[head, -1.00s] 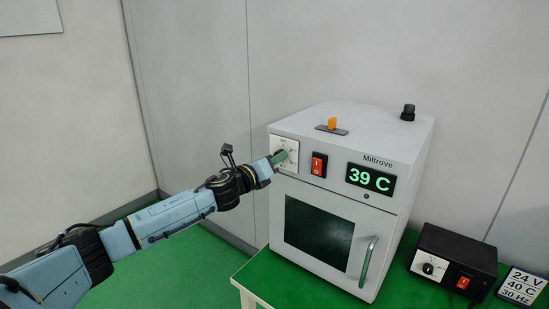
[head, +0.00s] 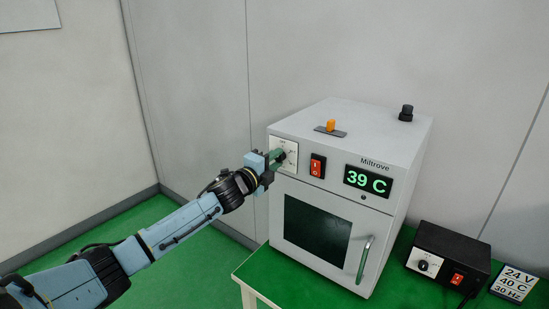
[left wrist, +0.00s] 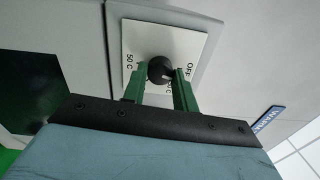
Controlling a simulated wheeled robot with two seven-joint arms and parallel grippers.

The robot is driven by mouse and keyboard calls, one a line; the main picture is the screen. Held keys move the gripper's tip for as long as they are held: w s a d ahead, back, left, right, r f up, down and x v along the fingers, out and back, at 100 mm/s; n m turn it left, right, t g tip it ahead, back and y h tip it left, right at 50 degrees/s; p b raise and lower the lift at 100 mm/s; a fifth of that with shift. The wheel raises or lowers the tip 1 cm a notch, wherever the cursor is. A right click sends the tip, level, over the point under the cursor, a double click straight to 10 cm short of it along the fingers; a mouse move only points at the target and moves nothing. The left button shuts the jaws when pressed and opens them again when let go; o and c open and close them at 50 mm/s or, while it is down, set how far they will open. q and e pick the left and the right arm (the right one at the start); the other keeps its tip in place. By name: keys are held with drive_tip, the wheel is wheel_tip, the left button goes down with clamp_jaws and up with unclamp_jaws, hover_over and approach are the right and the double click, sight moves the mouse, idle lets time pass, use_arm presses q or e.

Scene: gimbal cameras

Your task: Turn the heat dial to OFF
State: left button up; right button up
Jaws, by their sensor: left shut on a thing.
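The heat dial (left wrist: 160,67) is a round black knob on a white square plate (left wrist: 170,38). Its plate (head: 291,147) sits at the upper left of the grey oven front in the head view. The plate carries an OFF mark on the right and a 50 C mark on the left in the left wrist view; another mark is partly hidden by a finger. A light line on the knob points to the lower right there, between the fingers. My left gripper (head: 278,158) is shut on the dial, with one green finger (left wrist: 184,92) on each side. My right gripper is out of view.
The oven (head: 310,190) stands on a green-topped table (head: 258,268). Its red switch (head: 317,166) and display (head: 368,181) reading 39 C are right of the dial. A black box (head: 450,245) with its own dial and a sign (head: 513,284) stand at the right.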

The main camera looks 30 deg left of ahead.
use_arm(q)
drive_tip(key=shift+n+p, duration=0.4)
drive_tip(key=shift+n, duration=0.9)
drive_tip(key=o, duration=1)
drive_tip(key=shift+c, duration=0.2)
drive_tip(key=shift+s, duration=0.1)
drive_tip(key=s+b, duration=0.2)
drive_tip(key=s, duration=1.1)
drive_tip(key=shift+a+f, duration=0.15)
drive_tip(key=shift+a, duration=0.25)
drive_tip(key=shift+s, duration=0.1)
